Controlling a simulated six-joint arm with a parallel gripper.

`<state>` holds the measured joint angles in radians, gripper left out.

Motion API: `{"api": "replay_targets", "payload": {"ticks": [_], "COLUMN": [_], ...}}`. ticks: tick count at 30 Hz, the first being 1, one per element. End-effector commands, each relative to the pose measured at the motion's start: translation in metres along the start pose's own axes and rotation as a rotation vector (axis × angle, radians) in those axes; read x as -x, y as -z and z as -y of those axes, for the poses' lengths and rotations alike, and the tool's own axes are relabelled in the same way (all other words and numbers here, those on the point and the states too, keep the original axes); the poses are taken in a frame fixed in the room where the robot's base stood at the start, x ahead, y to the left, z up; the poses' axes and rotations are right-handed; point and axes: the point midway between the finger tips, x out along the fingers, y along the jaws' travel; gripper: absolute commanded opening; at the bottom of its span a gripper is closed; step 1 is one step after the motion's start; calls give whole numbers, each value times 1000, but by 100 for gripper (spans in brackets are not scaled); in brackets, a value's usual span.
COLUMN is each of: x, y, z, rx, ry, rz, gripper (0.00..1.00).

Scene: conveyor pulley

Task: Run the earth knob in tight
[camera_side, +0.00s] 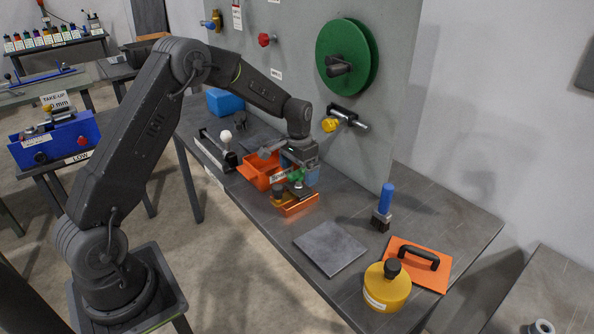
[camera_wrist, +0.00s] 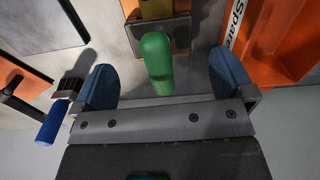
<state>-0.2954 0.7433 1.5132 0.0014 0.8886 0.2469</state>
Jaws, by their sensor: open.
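The green knob (camera_wrist: 157,62), the likely earth knob by its colour, stands between the two blue fingers of my gripper (camera_wrist: 162,80) in the wrist view. There is a clear gap on each side of it. My gripper is open and holds nothing. In the side view the green knob (camera_side: 296,176) is partly hidden by my gripper (camera_side: 300,168), just above a copper-coloured block (camera_side: 298,206) on the bench. How far the knob is screwed in cannot be told.
An orange bin (camera_side: 257,172) stands close behind the block. A grey plate (camera_side: 330,248), a blue-handled tool (camera_side: 384,207), a yellow round pot (camera_side: 387,288) and an orange float (camera_side: 418,262) lie to the right. A grey panel (camera_side: 285,45) rises behind the bench.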

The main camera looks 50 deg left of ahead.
Motion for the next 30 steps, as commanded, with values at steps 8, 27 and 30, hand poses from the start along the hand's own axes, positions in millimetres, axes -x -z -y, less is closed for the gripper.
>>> {"api": "replay_targets", "payload": {"ticks": [8, 27, 30], "x": [26, 69, 69], "y": [1, 0, 0], "z": [0, 0, 0], "rx": [0, 0, 0], "ry": [1, 0, 0], "rz": [-4, -1, -1], "gripper": [100, 100, 100]}}
